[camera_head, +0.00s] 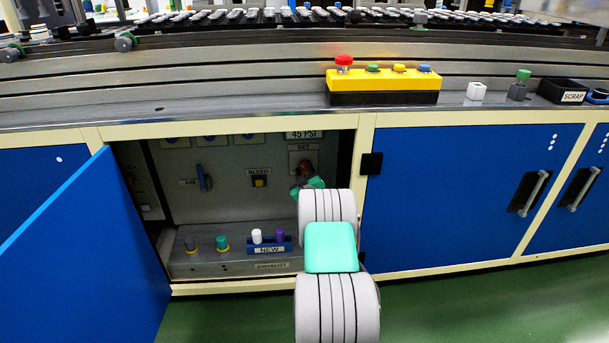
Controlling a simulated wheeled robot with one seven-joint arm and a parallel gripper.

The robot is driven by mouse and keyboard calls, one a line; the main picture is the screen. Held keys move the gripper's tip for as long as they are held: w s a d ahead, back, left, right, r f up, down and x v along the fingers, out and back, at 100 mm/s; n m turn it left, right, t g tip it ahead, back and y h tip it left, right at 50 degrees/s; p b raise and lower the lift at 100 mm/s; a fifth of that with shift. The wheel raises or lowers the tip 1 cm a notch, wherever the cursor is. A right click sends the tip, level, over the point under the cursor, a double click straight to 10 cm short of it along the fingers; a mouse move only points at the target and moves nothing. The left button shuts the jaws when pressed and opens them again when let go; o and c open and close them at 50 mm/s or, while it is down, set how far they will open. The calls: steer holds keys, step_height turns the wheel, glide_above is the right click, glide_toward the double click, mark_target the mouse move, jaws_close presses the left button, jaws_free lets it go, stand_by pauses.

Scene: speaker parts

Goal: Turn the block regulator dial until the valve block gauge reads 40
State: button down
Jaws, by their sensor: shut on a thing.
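The regulator dial (305,165), a small dark and reddish knob, sits on the grey panel inside the open cabinet, under a label that seems to read SET. My gripper (304,174) reaches into the cabinet from the front right and is shut on the dial. The fingers and my wrist hide much of it. Above it, a display (304,134) reads 45 PSI, its top cut off by the cabinet frame. Several round gauges to its left are mostly hidden by the frame, so their readings cannot be told.
A blue door (95,250) stands open at left. The panel also has a blue AIR lever (204,178) and a yellow BLEED button (259,181). Below, a NEW rack (269,247) holds a white and a purple part. The cabinet's right post (359,150) is close to my arm.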

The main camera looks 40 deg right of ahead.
stand_by(0.3)
steer(key=c, duration=1)
jaws_free()
steer(key=shift+o, duration=0.2)
steer(key=p+v, duration=0.2)
steer(key=v, duration=0.5)
steer(key=shift+s+a, duration=0.25)
steer(key=shift+s, duration=0.05)
